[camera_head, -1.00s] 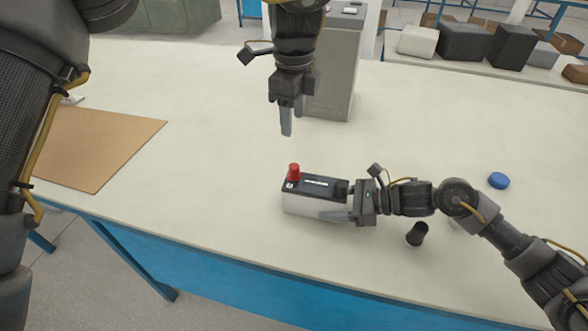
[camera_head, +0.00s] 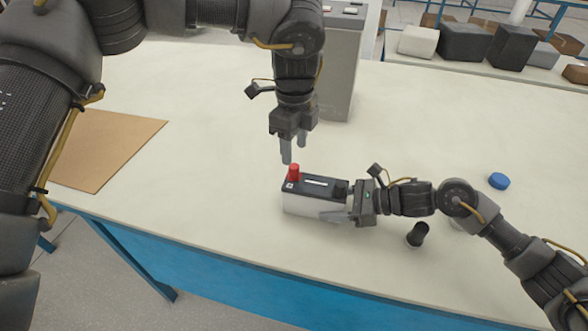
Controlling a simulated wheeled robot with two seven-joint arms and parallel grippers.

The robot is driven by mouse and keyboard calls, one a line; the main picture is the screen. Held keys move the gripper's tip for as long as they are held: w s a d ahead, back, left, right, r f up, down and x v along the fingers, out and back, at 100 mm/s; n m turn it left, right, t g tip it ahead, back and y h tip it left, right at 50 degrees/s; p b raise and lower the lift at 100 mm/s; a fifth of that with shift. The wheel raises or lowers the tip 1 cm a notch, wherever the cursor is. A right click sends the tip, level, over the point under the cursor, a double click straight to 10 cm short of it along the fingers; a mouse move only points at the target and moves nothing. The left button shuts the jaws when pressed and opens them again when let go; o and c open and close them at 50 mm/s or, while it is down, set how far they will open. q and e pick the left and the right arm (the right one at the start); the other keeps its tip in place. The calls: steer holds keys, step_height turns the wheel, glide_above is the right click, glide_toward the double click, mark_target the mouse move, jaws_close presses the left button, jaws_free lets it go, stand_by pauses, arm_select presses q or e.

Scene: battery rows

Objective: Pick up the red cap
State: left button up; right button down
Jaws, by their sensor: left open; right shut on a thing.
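The red cap (camera_head: 294,172) sits upright on the left end of the battery (camera_head: 307,207), a box with a dark top and light sides on the table. My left gripper (camera_head: 287,157) points down, open and empty, with its fingertips just above and slightly left of the red cap. From this view I cannot tell whether they touch it. My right gripper (camera_head: 345,205) comes from the right and is shut on the battery's right end. A black terminal or cap (camera_head: 341,187) shows on top of the battery near that end.
A black cylindrical cap (camera_head: 418,234) stands below my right arm. A blue cap (camera_head: 499,181) lies at the right. A brown board (camera_head: 103,148) lies at the left, and a grey box-shaped device (camera_head: 341,75) stands behind my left gripper. The table (camera_head: 215,105) is otherwise mostly clear.

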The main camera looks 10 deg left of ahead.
mark_target(294, 166)
arm_select(q)
step_height(294, 166, down, 5)
steer(key=shift+w+a+f, duration=0.1)
stand_by(0.3)
steer(key=c, duration=1)
